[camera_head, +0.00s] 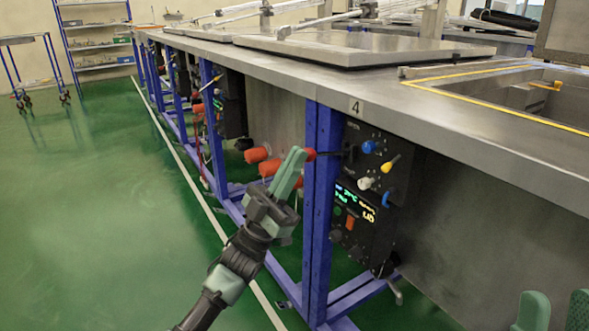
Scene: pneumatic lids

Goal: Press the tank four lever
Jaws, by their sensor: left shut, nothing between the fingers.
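The tank four lever (310,154) has a red ball knob and sticks out to the left from the black control panel under the plate marked 4 (355,108). My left gripper (298,152) is shut and empty. Its green fingertips point up, right beside the knob on its left; I cannot tell whether they touch it. The lever's shaft passes by a blue frame post. My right gripper (555,314) shows only its two green fingers at the bottom right edge, apart and with nothing between them.
The tank four control panel (378,160) carries coloured knobs and a lit display. Blue posts (322,210) stand beside it under the metal counter (460,100). Orange-red cylinders (257,154) show behind my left gripper. The green floor (100,220) at the left is clear.

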